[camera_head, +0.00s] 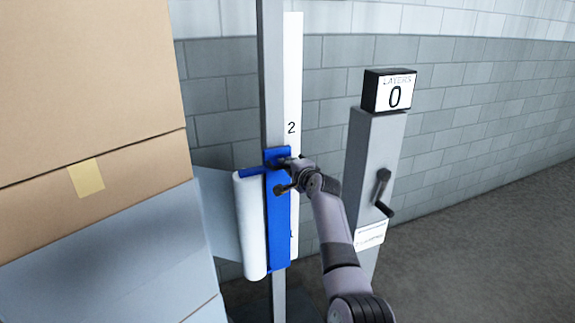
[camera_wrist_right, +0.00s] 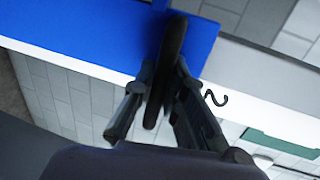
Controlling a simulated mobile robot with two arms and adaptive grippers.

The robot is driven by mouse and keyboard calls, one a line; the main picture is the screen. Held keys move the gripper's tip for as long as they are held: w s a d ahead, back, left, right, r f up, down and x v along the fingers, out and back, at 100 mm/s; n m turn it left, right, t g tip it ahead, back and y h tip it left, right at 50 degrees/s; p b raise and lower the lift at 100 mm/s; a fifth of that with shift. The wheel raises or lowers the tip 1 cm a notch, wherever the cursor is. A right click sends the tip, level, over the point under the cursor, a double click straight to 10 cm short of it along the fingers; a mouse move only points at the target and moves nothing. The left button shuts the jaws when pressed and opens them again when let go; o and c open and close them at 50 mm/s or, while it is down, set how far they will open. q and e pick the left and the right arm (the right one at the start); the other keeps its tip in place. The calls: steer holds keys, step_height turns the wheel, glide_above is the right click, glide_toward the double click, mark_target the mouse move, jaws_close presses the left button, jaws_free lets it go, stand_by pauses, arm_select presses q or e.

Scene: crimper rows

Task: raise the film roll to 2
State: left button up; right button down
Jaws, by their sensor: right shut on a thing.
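The white film roll (camera_head: 250,228) stands upright on a blue carriage (camera_head: 279,220) on a grey post (camera_head: 272,70). A white scale strip (camera_head: 293,60) beside the post bears a "2" (camera_head: 291,128); the carriage's top edge is a little below this mark. My right gripper (camera_head: 283,176) is at the upper part of the carriage. In the right wrist view, my right gripper (camera_wrist_right: 160,88) is shut on a dark handle (camera_wrist_right: 168,65) in front of the blue carriage (camera_wrist_right: 90,35), with the "2" (camera_wrist_right: 215,98) close by. My left gripper is not in view.
Stacked cardboard boxes (camera_head: 80,90), the lower part wrapped in pale film (camera_head: 100,255), fill the left. A grey pillar (camera_head: 375,150) with a crank (camera_head: 382,190) and a "LAYERS 0" display (camera_head: 391,92) stands right of my arm. Floor at the far right is clear.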

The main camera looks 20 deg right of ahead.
step_height(320, 180, up, 9)
steer(key=p, duration=0.7)
steer(key=shift+f, duration=0.2)
steer(key=c, duration=1.6)
jaws_free()
steer(key=v, duration=1.2)
